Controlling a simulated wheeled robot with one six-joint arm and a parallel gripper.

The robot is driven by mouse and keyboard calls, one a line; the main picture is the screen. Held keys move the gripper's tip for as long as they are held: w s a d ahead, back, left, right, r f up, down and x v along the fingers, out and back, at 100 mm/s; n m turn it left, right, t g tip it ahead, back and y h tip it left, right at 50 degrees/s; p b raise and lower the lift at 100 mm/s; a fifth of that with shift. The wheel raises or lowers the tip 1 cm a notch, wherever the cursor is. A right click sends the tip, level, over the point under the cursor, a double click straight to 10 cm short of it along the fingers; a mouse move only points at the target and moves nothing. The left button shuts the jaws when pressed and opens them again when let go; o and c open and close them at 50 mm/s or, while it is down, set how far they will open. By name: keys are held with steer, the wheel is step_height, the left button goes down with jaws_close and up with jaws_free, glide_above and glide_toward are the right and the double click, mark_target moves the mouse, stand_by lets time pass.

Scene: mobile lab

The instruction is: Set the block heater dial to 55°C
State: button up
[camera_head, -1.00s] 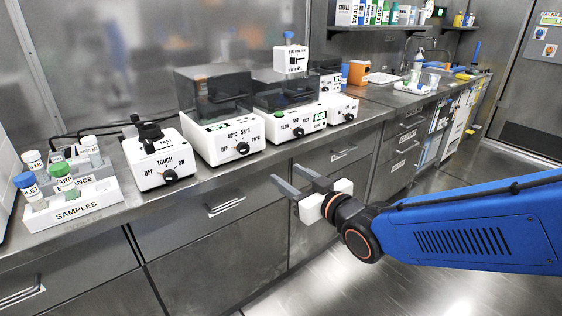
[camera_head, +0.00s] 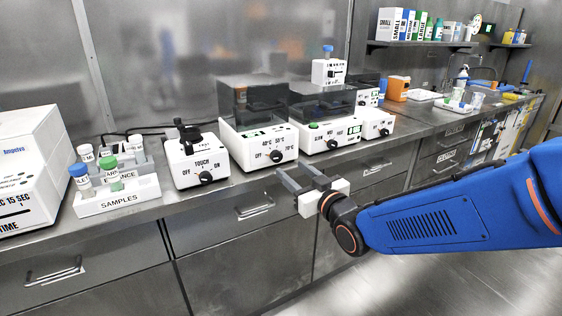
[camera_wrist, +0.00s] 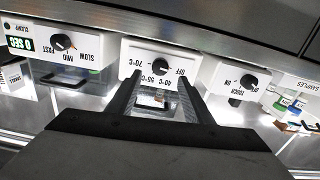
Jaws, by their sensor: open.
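The block heater (camera_head: 258,146) is a white box with a dark clear lid, on the bench near the middle of the head view. Its black dial (camera_head: 276,156) is on the front face, with OFF, 40°C, 55°C and 70°C printed around it. The wrist view shows the heater front (camera_wrist: 137,52) upside down, with the dial (camera_wrist: 160,68) between the finger lines; the dial's exact setting is too small to read. My gripper (camera_head: 294,174) is open and empty, in front of the bench, apart from the dial. Its two dark fingers (camera_wrist: 158,88) show in the wrist view.
Left of the heater stand a touch-switch device (camera_head: 196,163), a SAMPLES rack (camera_head: 118,197) and a large white machine (camera_head: 30,165). Right of it is a SLOW/MID/FAST device (camera_head: 325,133). Drawers (camera_head: 250,210) lie below the bench edge. The floor in front is clear.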

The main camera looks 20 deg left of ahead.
mark_target(278, 158)
steer(key=x, duration=0.7)
steer(key=shift+w+a, duration=0.2)
steer(key=shift+a, duration=0.15)
steer(key=c, duration=1.1)
